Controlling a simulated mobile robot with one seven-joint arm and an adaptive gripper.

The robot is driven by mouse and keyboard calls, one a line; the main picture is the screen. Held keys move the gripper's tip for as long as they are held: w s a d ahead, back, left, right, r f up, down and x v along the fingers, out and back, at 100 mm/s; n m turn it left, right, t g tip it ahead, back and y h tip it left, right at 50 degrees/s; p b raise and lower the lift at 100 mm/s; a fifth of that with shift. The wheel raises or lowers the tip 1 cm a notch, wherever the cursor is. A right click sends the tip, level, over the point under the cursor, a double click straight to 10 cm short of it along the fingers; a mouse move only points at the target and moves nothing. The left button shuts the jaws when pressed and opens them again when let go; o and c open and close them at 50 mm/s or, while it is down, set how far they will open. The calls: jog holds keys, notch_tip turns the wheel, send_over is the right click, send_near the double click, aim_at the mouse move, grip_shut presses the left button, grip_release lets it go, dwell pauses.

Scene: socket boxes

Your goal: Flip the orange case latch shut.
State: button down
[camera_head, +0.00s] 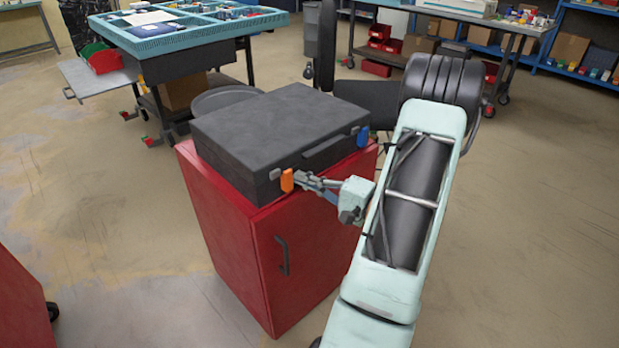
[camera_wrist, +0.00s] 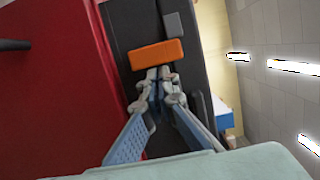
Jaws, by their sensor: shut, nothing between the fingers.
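A dark grey case (camera_head: 275,130) lies closed on a red cabinet. On its front face are an orange latch (camera_head: 287,181) near the left corner and a blue latch (camera_head: 363,136) near the right end, with a carrying handle (camera_head: 323,149) between them. My gripper (camera_head: 303,181) is shut and empty, its tips close beside the orange latch. In the wrist view the orange latch (camera_wrist: 157,54) lies just ahead of my shut fingertips (camera_wrist: 158,72); I cannot tell whether they touch it. A grey catch plate (camera_wrist: 174,23) sits beside the latch on the case.
The red cabinet (camera_head: 300,255) has a dark door handle (camera_head: 282,255). Behind it stand a round dark bin (camera_head: 226,97) and a blue-topped workbench (camera_head: 185,38) with trays.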

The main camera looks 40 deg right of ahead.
jog(key=shift+s+a+b, duration=0.15)
jog(key=shift+a+b, duration=0.4)
jog(key=shift+a, duration=1.15)
send_near(288, 184)
jog(key=s+d, duration=0.1)
jog(key=d, duration=0.4)
jog(key=shift+s+a, duration=0.1)
jog(key=shift+r, duration=0.1)
